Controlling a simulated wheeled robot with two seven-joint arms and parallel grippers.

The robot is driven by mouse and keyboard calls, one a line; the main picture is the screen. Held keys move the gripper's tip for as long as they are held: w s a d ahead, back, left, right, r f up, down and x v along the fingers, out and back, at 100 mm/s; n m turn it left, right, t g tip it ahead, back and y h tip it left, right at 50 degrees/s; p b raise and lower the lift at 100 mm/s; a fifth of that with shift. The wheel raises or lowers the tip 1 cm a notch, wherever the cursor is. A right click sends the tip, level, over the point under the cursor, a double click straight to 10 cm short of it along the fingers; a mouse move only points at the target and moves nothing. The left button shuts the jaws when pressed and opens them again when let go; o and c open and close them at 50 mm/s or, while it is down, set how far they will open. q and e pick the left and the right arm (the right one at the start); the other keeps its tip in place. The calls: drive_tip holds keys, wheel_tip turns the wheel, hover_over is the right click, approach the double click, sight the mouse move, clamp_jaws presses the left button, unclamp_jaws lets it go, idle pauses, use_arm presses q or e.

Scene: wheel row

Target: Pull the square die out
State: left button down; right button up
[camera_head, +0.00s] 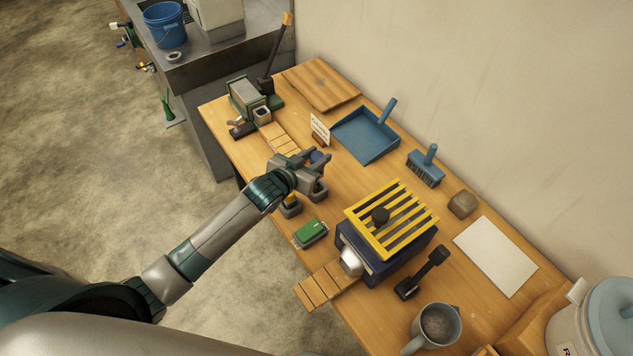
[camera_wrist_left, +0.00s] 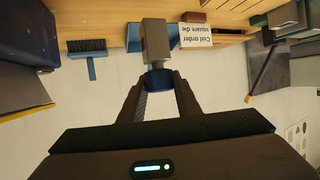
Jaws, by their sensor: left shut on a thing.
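My left gripper (camera_head: 318,172) is above the middle of the workbench. In the left wrist view its fingers (camera_wrist_left: 158,92) are shut on the blue band of a grey block (camera_wrist_left: 155,42), which looks like the square die. In the head view only a bit of blue (camera_head: 317,156) shows at the fingers; the rest is hidden by the gripper. A card (camera_wrist_left: 196,35) reading "Coil order square die" stands close by, and it also shows in the head view (camera_head: 319,128). A green-trimmed press with a long lever (camera_head: 245,97) stands at the bench's far left end. My right gripper is not in view.
A navy machine with a yellow grille (camera_head: 390,222) stands right of the gripper. A green box (camera_head: 310,232) lies near the front edge. A blue dustpan (camera_head: 365,135), a brush (camera_head: 425,170) and a wooden board (camera_head: 320,85) lie along the wall. A mug (camera_head: 437,325) is at front right.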

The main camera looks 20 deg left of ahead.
use_arm(q)
drive_tip(key=shift+r, duration=0.85)
